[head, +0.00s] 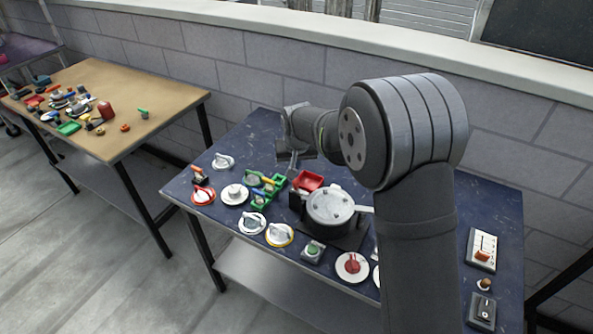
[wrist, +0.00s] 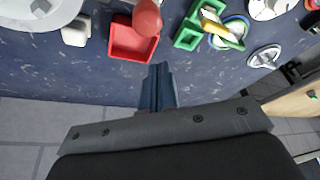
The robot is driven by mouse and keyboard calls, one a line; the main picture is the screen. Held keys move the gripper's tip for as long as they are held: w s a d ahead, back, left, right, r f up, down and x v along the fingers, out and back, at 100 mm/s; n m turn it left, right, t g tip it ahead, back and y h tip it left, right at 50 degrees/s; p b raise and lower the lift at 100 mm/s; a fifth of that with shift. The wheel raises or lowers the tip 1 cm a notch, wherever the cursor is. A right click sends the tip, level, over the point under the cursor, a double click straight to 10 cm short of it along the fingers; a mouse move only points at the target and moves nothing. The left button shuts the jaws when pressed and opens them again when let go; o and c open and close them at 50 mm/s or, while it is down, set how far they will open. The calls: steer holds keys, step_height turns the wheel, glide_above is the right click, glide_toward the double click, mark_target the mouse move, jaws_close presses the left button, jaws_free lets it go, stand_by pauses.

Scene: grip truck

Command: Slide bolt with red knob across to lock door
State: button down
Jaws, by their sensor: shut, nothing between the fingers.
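My gripper (head: 294,158) is over the far edge of the dark blue table in the head view, pointing down. In the wrist view its fingers (wrist: 160,84) are together with nothing between them. Just ahead of them is a red open box (wrist: 132,42), with a rounded red knob-like part (wrist: 147,17) overlapping its upper edge. The red box (head: 307,181) also shows in the head view, beside a grey round pot-like fixture (head: 330,205). I cannot tell which part is the bolt or whether it belongs to the red part. No door is clearly recognisable.
Green fixtures (head: 264,190) stand left of the red box. Several round dials and switches, including a red-centred one (head: 352,266), crowd the near side. A slider unit (head: 482,250) is at the right. A tan table (head: 150,100) with small objects stands left.

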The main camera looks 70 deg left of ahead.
steer(key=v, duration=1)
steer(key=shift+a, duration=0.15)
steer(key=s+a+f, duration=0.2)
steer(key=a+f, duration=0.3)
steer(key=f, duration=0.5)
steer(key=shift+a+v, duration=0.2)
steer(key=shift+v, duration=2.35)
steer(key=shift+w, duration=0.15)
